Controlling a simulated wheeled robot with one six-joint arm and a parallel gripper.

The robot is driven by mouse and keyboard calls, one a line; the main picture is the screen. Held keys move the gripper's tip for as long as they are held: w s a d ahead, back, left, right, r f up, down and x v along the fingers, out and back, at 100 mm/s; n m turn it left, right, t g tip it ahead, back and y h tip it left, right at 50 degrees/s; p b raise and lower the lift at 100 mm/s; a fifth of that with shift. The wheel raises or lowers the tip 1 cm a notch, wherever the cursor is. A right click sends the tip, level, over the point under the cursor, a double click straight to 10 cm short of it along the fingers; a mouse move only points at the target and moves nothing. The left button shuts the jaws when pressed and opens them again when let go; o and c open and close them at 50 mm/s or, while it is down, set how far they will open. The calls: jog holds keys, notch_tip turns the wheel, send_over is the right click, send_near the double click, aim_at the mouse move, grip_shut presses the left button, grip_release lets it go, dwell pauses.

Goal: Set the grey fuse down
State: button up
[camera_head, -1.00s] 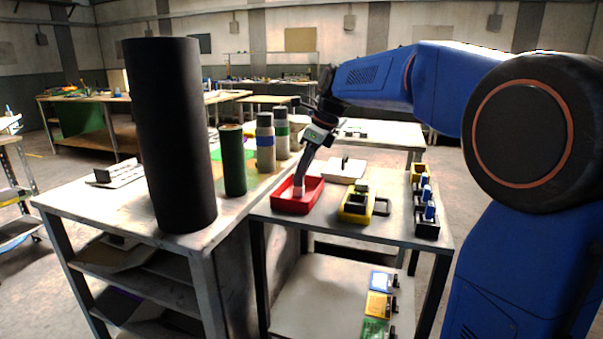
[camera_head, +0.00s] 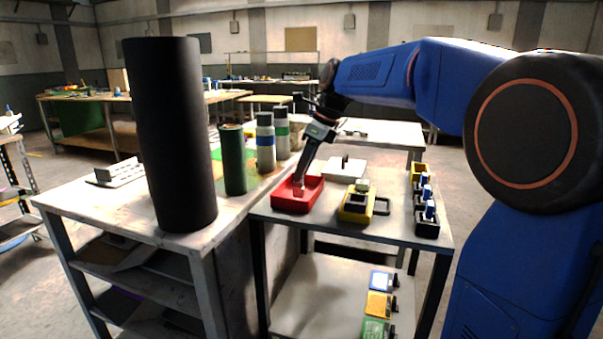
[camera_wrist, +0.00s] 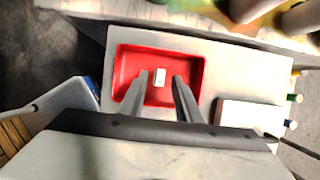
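The red tray (camera_head: 283,204) stands on the near corner of the grey cart top, and it fills the middle of the wrist view (camera_wrist: 125,68). A small pale grey block, which looks like the fuse (camera_wrist: 160,77), lies in the tray on its floor. My gripper (camera_wrist: 163,82) points down over the tray, its fingers apart on either side of the block with a gap at each side. In the head view my gripper (camera_head: 298,187) reaches into the tray, and the block cannot be made out there.
A white box (camera_head: 345,168) stands behind the tray. A yellow holder (camera_head: 357,206) and a row of black and yellow holders (camera_head: 427,227) stand to the right. A tall black cylinder (camera_head: 172,140) and green (camera_head: 234,165) and grey cylinders stand on the left bench.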

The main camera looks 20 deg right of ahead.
jog(key=v, duration=1.1)
jog(key=s+f+n+t+h, duration=0.1)
jog(key=s+f+n+h, duration=0.1)
jog(key=s+f+n, duration=1)
jog(key=s+d+f+n+t+h, duration=0.1)
jog(key=s+f+n, duration=1.2)
jog(key=s, duration=0.7)
notch_tip(320, 180, down, 3)
jog(key=shift+s+d+f+h, duration=0.25)
jog(key=shift+s+h, duration=0.05)
jog(key=shift+h, duration=0.1)
jog(key=shift+d, duration=0.1)
